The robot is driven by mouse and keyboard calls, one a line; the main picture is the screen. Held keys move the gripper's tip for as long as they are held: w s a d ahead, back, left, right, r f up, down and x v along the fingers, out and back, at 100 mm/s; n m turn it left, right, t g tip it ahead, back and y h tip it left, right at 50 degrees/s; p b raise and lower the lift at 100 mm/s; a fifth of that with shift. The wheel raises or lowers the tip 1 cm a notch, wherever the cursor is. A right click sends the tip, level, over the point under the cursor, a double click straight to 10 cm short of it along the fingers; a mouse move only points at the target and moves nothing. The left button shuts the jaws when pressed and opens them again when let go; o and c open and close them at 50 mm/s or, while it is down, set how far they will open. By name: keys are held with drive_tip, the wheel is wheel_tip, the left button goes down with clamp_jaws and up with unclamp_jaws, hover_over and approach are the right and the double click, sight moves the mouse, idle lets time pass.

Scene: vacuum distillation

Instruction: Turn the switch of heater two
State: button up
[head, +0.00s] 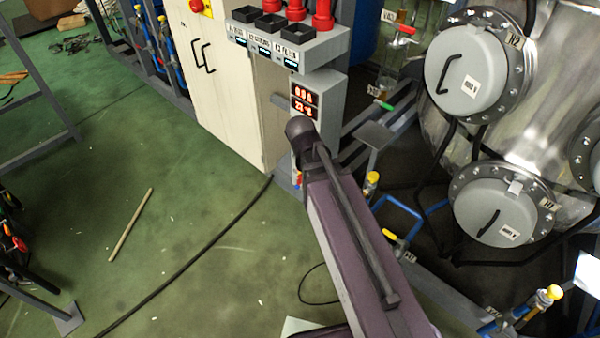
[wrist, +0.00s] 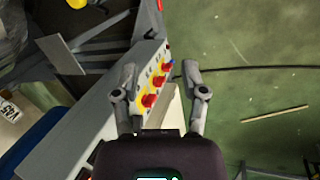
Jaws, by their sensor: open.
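A grey control box (head: 318,105) with a red digital display (head: 304,101) stands at the centre of the head view. My own arm covers its lower part there. In the wrist view the box's panel (wrist: 143,82) carries red-and-yellow switches. One switch (wrist: 149,100) is lower and another (wrist: 158,82) is higher, with a small blue knob (wrist: 170,63) near the far end. I cannot read which one belongs to heater two. My gripper (wrist: 159,68) is open, its fingers on either side of the switches in the picture. No contact shows. The gripper is not distinguishable in the head view.
A cream cabinet (head: 215,75) stands left of the box. A shelf (head: 290,52) with red-topped items is above it. A steel vessel with round hatches (head: 468,75) and pipes fills the right. A dark cable (head: 190,258) crosses the open green floor (head: 75,190).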

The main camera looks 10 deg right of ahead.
drive_tip(key=w+a+f+n+t+h+b, duration=0.1)
drive_tip(key=w+f+n+t+h+b, duration=0.15)
drive_tip(key=w+f+n+b, duration=0.55)
drive_tip(key=w+a+f+n+t+h+b, duration=0.1)
drive_tip(key=f+h+b, duration=0.4)
drive_tip(key=b, duration=0.7)
drive_tip(key=w+a+f+n+t+h+b, duration=0.3)
drive_tip(key=w+a+f+n+t+b, duration=0.3)
drive_tip(key=b, duration=1.3)
drive_tip(key=w+a+f+n, duration=0.1)
drive_tip(key=a+f+n, duration=0.3)
drive_tip(key=n, duration=0.1)
drive_tip(key=shift+w+a, duration=0.25)
drive_tip(key=x, duration=1.4)
drive_tip(key=shift+a+r, duration=0.1)
drive_tip(key=shift+r, duration=0.15)
clamp_jaws()
